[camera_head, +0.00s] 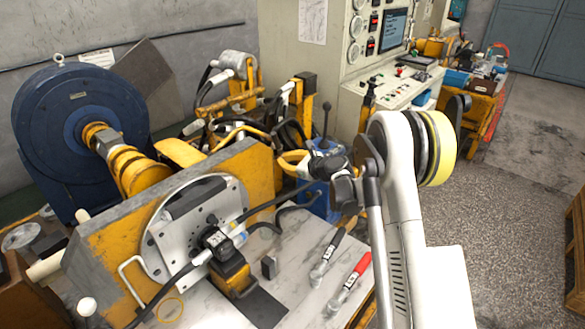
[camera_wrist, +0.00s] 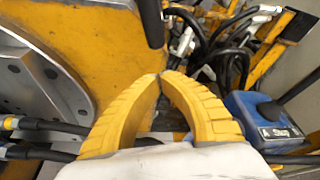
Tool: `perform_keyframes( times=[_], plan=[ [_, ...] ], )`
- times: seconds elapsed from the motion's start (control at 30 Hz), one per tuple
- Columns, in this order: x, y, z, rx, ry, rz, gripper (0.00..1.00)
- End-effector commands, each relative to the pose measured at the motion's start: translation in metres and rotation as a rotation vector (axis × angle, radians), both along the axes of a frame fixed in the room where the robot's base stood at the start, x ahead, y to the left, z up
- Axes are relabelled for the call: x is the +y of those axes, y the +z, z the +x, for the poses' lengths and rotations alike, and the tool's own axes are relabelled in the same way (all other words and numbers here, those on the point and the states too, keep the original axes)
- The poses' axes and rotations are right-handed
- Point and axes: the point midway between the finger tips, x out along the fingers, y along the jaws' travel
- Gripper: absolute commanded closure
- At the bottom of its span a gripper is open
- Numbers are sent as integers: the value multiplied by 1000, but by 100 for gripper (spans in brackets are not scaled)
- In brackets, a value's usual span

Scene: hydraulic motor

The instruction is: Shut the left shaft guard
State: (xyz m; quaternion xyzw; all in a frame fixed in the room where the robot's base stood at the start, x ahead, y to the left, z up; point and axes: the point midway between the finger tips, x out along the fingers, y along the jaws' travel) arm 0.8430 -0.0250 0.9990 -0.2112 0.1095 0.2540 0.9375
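A yellow shaft coupling (camera_head: 125,165) runs from the big blue round housing (camera_head: 75,125) toward the upright plate. A raised yellow panel (camera_head: 182,152) beside it, behind the plate, looks like the shaft guard; its hinge and lower part are hidden, and I cannot tell exactly how far open it stands. My gripper (camera_head: 282,163) is to the right of that panel, past the plate's right end, and apart from it. In the wrist view, the yellow fingers of my gripper (camera_wrist: 160,76) meet at their tips with nothing between them. The guard is not clearly seen there.
The thick yellow-edged plate (camera_head: 255,172) carries a silver flange and a motor with black hoses (camera_head: 262,210). A blue box (camera_wrist: 262,118) lies right of my fingers. Pipes and hoses crowd the back; open floor lies right.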

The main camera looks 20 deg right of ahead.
Motion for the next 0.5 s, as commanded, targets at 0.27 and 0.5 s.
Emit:
perform_keyframes(
  times=[0.27,0.5],
  plan=[
    [7,22,-5,0,1,0,100],
    [7,24,-6,0,1,0,100]
  ],
)
